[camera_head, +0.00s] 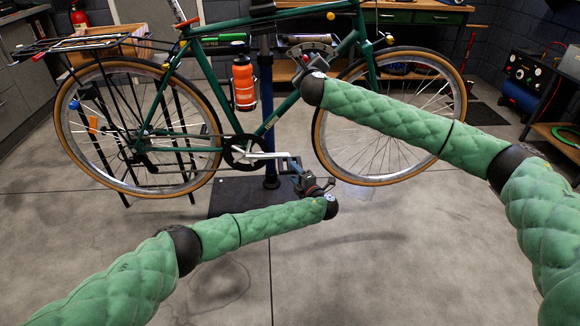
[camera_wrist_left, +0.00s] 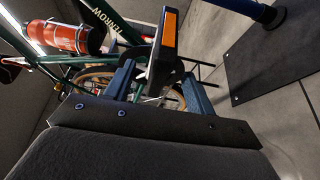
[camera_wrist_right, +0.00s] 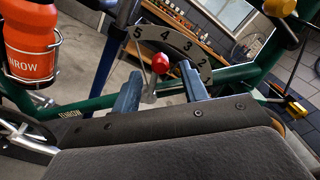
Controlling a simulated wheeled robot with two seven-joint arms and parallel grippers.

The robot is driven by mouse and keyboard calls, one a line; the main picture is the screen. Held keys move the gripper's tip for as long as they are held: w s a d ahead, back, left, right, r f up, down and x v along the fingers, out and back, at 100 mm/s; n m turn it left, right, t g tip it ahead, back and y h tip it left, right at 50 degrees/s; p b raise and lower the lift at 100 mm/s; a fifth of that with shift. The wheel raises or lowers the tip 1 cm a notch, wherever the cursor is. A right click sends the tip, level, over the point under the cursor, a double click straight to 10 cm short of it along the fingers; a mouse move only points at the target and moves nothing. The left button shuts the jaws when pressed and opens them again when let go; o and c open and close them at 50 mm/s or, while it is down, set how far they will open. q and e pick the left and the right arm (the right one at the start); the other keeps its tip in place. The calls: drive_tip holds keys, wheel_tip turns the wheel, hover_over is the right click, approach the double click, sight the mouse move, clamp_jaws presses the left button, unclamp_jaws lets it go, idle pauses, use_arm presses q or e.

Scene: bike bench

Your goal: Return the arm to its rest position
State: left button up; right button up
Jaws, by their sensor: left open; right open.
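My left gripper (camera_head: 297,170) is at the bike's crank, below the frame. In the left wrist view its blue fingers (camera_wrist_left: 160,88) are apart, with a black pedal with an orange reflector (camera_wrist_left: 168,38) between or just beyond them; contact is unclear. My right gripper (camera_head: 303,68) is up by the numbered dial (camera_head: 312,48) near the front of the frame. In the right wrist view its fingers (camera_wrist_right: 160,84) are apart around a lever with a red knob (camera_wrist_right: 160,63), in front of the numbered dial (camera_wrist_right: 178,42). Whether they touch the lever is unclear.
The green bike (camera_head: 192,62) is held on a stand post (camera_head: 267,110) above a dark floor plate (camera_head: 232,197). An orange bottle (camera_head: 243,82) sits in its cage. A workbench (camera_head: 420,18) stands behind, a shelf with equipment (camera_head: 525,75) at right. The front floor (camera_head: 350,260) is clear.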

use_arm(q)
drive_tip(key=shift+x, duration=1.85)
clamp_jaws()
drive_tip(key=n+g+h, duration=0.1)
drive_tip(key=n, duration=0.2)
drive_tip(key=shift+n+g, duration=0.3)
drive_tip(key=shift+n, duration=0.1)
drive_tip(key=n+g+h, duration=0.1)
drive_tip(key=n+h, duration=0.1)
drive_tip(key=n, duration=0.1)
drive_tip(key=shift+n, duration=0.4)
drive_tip(key=n+h, duration=0.3)
drive_tip(key=shift+g, duration=0.4)
drive_tip(key=shift+n+h, duration=0.9)
drive_tip(key=shift+n, duration=0.2)
